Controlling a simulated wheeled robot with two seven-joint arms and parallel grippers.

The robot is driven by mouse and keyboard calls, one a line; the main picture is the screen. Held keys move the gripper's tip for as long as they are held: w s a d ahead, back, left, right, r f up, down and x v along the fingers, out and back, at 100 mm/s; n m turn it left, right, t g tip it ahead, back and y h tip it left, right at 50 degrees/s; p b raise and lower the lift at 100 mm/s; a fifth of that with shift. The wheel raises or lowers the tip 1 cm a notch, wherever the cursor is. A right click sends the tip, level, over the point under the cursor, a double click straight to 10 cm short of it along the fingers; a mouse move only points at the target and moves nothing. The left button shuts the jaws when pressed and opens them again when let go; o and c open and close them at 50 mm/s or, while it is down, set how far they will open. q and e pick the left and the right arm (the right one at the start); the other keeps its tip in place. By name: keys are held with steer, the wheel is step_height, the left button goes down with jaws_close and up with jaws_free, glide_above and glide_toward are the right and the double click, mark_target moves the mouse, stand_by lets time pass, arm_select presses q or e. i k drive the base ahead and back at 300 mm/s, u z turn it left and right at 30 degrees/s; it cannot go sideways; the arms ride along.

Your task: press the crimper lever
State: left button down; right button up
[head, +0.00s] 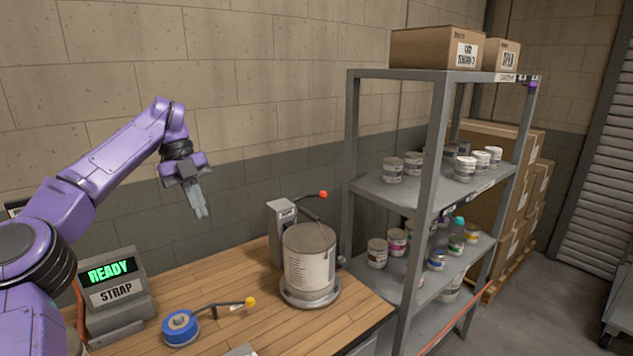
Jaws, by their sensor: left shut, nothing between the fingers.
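Two levers show, and I cannot tell for certain which is the crimper's. One is a dark lever with a red tip (323,194), rising to the right from a grey upright machine (281,226) at the bench's back. The other is a dark lever with a yellow tip (250,302), reaching right from beside a blue roll (180,327) on the bench. My left gripper (202,214) is shut and empty, fingers pointing down. It hangs above the back of the bench, left of the red-tipped lever and apart from both levers. My right gripper is out of view.
A grey pail (309,263) on a round base stands before the machine and hides part of it. A metal rack (435,200) with several small cans stands right of the wooden bench (245,337).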

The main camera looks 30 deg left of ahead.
mark_target(323, 195)
steer(key=i, duration=1.5)
